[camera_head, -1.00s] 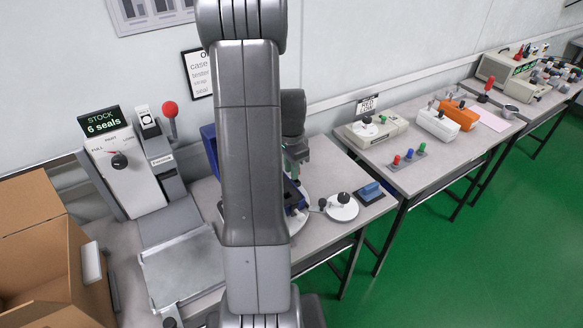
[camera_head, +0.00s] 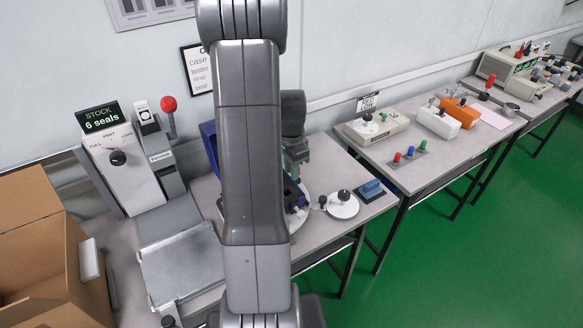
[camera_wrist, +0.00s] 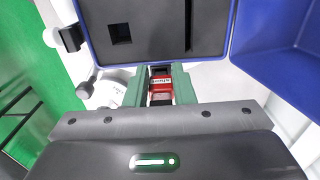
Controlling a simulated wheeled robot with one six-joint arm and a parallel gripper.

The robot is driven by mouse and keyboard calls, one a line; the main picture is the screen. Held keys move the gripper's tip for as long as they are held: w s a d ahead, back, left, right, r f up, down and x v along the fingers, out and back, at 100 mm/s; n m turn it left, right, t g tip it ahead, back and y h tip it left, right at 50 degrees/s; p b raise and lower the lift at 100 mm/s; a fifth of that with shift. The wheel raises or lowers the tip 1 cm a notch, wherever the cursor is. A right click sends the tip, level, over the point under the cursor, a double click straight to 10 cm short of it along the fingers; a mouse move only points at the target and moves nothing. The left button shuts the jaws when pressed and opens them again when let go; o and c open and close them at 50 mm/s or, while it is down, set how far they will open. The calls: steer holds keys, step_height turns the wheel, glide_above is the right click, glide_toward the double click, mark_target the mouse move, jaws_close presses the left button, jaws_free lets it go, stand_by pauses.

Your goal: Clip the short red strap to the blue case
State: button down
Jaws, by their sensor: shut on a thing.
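My gripper (camera_wrist: 160,80) has green fingers and is shut on the short red strap (camera_wrist: 161,87), a small red piece with a white label, in the wrist view. The blue case (camera_wrist: 231,22) lies open just beyond the fingertips, with a dark insert that has a square hole and a long slot. Its blue lid or second half (camera_wrist: 275,48) is at the right. The strap is close to the case's near edge; I cannot tell whether they touch. In the head view, my arm hides most of the blue case (camera_head: 209,142) and the strap.
A white round fixture with a dark knob (camera_head: 343,204) and a blue block on a dark base (camera_head: 371,190) stand right of the case. A metal tray (camera_head: 185,268), an open cardboard box (camera_head: 35,245) and the seal stock unit (camera_head: 122,165) are at the left.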

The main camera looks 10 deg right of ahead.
steer(key=shift+f+b, duration=0.4)
steer(key=shift+f, duration=0.2)
steer(key=c, duration=1.1)
jaws_free()
steer(key=shift+c, duration=0.2)
step_height(320, 180, up, 14)
steer(key=shift+f, duration=0.1)
